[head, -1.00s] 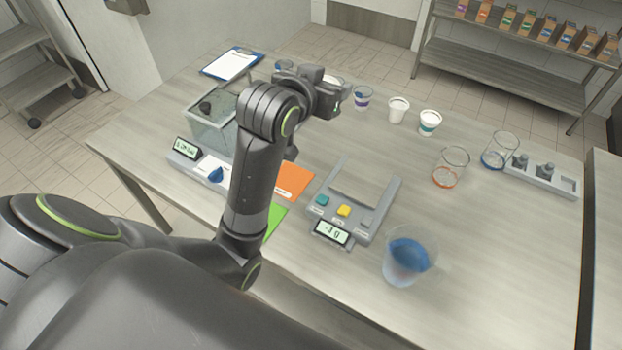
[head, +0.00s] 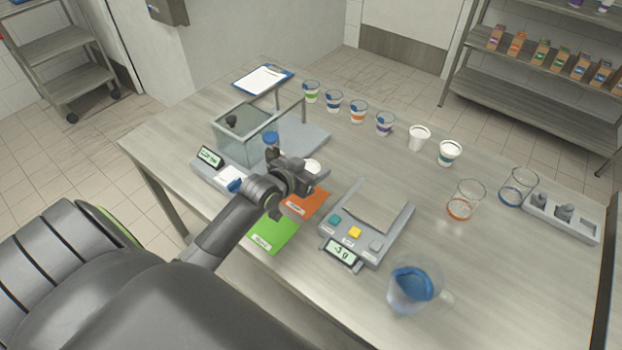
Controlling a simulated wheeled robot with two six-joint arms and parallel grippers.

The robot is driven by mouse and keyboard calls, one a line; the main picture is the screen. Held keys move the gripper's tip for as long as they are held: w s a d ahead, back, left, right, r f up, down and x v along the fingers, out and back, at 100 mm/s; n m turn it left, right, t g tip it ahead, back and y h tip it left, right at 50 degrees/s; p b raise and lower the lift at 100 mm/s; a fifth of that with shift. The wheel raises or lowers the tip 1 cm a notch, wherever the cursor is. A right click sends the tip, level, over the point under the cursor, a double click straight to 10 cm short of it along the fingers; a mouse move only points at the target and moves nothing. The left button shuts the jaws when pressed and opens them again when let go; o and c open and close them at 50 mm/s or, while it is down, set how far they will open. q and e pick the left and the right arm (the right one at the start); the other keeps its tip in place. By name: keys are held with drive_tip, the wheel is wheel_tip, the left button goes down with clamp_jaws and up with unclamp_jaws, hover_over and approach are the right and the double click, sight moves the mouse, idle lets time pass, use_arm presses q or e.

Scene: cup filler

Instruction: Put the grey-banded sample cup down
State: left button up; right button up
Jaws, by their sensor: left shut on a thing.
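My left gripper (head: 302,169) is shut on a sample cup (head: 313,166), taken as the grey-banded one. Only its pale rim and top show past the gripper; its band and base are hidden. The gripper and cup are over the table near the far end of the orange card (head: 308,202), between the glass-walled balance and the flat scale. I cannot tell whether the cup touches the surface. My right gripper is not in view.
The glass-walled balance (head: 229,145) stands left, the flat scale (head: 372,213) right. A green card (head: 272,235) lies in front. A blue-filled jug (head: 411,288) stands front right.

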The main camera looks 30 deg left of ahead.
use_arm(q)
wheel_tip(320, 180, down, 4)
drive_tip(key=shift+f, duration=0.1)
idle(0.4)
drive_tip(key=shift+f, duration=0.2)
drive_tip(key=o, duration=1.1)
drive_tip(key=shift+r, duration=0.1)
